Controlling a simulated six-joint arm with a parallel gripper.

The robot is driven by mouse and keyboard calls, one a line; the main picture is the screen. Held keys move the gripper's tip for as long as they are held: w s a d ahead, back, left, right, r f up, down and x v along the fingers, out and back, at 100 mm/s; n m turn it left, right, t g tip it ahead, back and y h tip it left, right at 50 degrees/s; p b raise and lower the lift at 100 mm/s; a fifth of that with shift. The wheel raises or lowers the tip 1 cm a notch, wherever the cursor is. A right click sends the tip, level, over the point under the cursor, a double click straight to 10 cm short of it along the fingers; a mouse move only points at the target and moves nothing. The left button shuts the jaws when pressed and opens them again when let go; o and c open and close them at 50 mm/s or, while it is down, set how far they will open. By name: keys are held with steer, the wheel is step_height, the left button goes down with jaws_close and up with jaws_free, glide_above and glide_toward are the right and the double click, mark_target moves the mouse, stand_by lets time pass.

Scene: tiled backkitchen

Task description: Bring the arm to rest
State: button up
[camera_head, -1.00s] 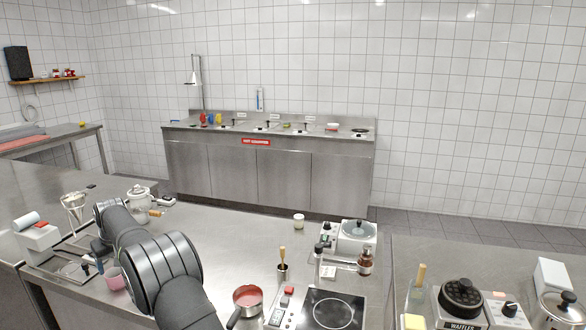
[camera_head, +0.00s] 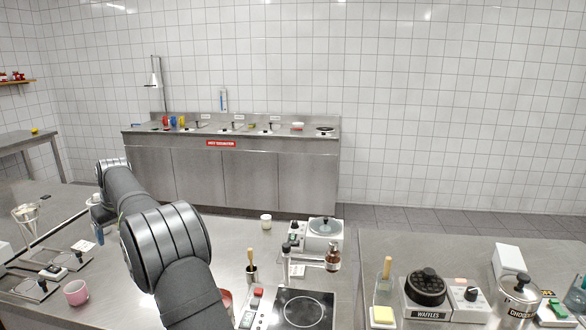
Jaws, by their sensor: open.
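My arm reaches from the bottom of the view up and to the left, over the left part of the near steel counter (camera_head: 215,238). My gripper (camera_head: 99,236) is a small, partly hidden bluish shape below the far end of the arm. It is open, and I see nothing held in it. It appears above the counter, up and to the right of a pink cup (camera_head: 76,293). The fingertips are too small to make out clearly.
A waffle maker (camera_head: 427,288) and a pot (camera_head: 519,291) are farther right. A small jar (camera_head: 266,222) stands near the counter's back edge.

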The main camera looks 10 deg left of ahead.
steer(key=w+d+m+t+h, duration=0.1)
steer(key=w+d+m, duration=0.2)
steer(key=w+d, duration=0.9)
steer(key=w+d+m+t+h, duration=0.1)
steer(key=w+d+m, duration=0.3)
steer(key=w+d, duration=0.8)
steer(key=d, duration=0.8)
steer(key=shift+m, duration=0.3)
